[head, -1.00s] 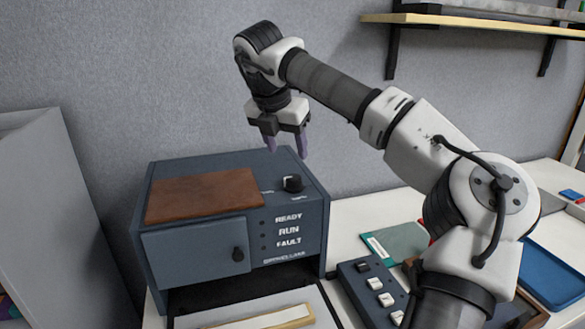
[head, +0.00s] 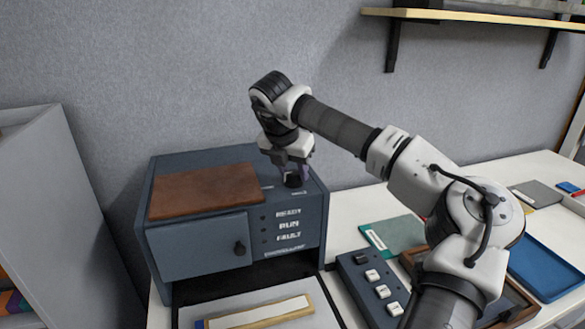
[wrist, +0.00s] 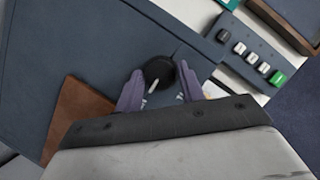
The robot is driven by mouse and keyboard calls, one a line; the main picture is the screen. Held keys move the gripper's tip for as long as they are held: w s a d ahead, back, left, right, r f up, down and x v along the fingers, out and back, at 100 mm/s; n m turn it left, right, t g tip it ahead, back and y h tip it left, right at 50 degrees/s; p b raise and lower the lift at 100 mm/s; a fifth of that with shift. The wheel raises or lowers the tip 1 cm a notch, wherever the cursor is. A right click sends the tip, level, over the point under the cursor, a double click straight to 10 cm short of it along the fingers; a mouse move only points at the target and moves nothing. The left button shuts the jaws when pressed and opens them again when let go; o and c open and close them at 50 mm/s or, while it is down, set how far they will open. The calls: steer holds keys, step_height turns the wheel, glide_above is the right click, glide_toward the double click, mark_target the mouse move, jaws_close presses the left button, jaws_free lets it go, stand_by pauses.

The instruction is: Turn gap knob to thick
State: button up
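The gap knob (head: 293,181) is a round black knob on top of the dark blue machine (head: 205,163), near its right front. In the wrist view the knob (wrist: 158,71) shows a white pointer line, which points down and slightly left toward small, unreadable white lettering. My gripper (head: 292,172) is pointed down over the knob. In the wrist view its two purple fingers (wrist: 160,86) stand apart, one on each side of the knob. Whether they touch it I cannot tell.
A brown leather-like pad (head: 205,193) lies on the machine's top left. The front door with its black knob (head: 239,247) is shut. A switch box (head: 372,284), blue tray (head: 545,268) and green book (head: 395,236) are on the table to the right. A shelf (head: 470,22) hangs above.

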steer(key=c, duration=0.6)
steer(key=shift+o, duration=0.2)
steer(key=shift+f+n+b, duration=0.1)
steer(key=shift+n+b, duration=0.3)
steer(key=shift+b, duration=0.1)
steer(key=shift+d+n+y+b, duration=0.1)
steer(key=shift+n+y+b, duration=0.4)
steer(key=shift+n+b, duration=0.45)
steer(key=n+y, duration=0.1)
steer(key=n, duration=0.1)
steer(key=n+b, duration=0.1)
steer(key=n, duration=0.1)
steer(key=shift+d+n+t+y, duration=0.15)
steer(key=shift+n+t+y, duration=0.15)
steer(key=shift+n+y, duration=0.1)
steer(key=n, duration=0.1)
steer(key=n+y+p, duration=0.1)
steer(key=n, duration=0.1)
steer(key=n+g+y, duration=0.1)
steer(key=n, duration=0.1)
steer(key=shift+d+r, duration=0.1)
steer(key=shift+r, duration=0.2)
steer(key=n+g+y+p, duration=0.1)
steer(key=n+p, duration=0.2)
steer(key=n, duration=0.2)
steer(key=shift+w+f, duration=0.1)
steer(key=shift+w, duration=0.05)
steer(key=shift+n+g, duration=0.3)
steer(key=shift+n, duration=0.05)
